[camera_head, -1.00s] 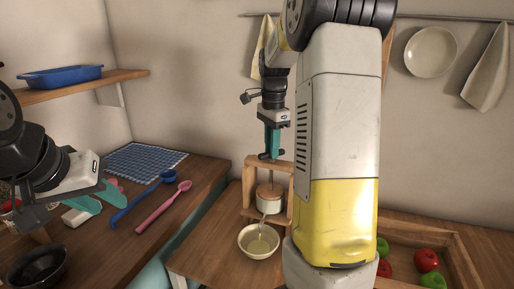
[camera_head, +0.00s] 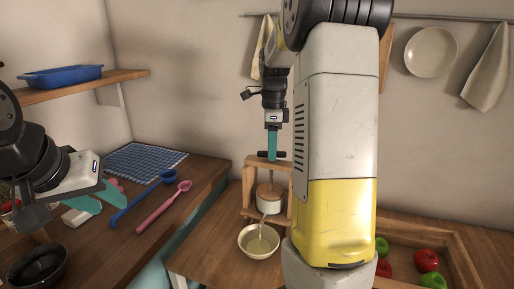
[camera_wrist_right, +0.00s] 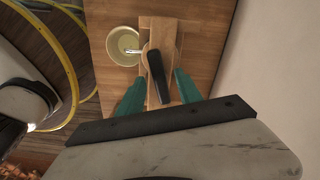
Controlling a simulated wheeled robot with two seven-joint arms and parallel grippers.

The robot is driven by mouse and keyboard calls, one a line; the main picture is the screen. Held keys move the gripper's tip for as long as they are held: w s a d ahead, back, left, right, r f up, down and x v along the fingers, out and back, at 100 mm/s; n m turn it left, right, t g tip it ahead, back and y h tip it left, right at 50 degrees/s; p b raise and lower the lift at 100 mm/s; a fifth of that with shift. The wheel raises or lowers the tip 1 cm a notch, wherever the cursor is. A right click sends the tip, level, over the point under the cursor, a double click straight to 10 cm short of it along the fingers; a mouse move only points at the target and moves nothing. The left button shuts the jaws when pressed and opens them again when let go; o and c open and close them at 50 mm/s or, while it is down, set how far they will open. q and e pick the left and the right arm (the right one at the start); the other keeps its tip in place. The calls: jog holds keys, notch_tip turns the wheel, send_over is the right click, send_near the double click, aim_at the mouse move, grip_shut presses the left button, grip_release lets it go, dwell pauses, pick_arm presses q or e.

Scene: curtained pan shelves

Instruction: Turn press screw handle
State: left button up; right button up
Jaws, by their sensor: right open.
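The wooden press (camera_head: 248,187) stands on the counter, with a dark screw handle (camera_head: 279,155) on top. A pale cylinder (camera_head: 269,204) sits inside its frame. My right gripper (camera_head: 272,155) points straight down at the handle. In the right wrist view its teal fingers (camera_wrist_right: 158,92) are apart, on either side of the black handle (camera_wrist_right: 156,72), with gaps visible; the wooden press frame (camera_wrist_right: 160,28) lies below. My left gripper (camera_head: 97,200) is at the left over the counter, its teal fingers apart and apparently empty.
A cream bowl (camera_head: 259,242) stands in front of the press and also shows in the wrist view (camera_wrist_right: 123,46). Blue (camera_head: 141,199) and pink (camera_head: 164,206) spoons and a dark bowl (camera_head: 38,267) are at left. A fruit crate (camera_head: 459,262) is at right. My right arm hides the middle.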

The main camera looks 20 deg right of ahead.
jog(key=shift+r, duration=0.1)
jog(key=shift+r, duration=0.9)
jog(key=shift+r, duration=3)
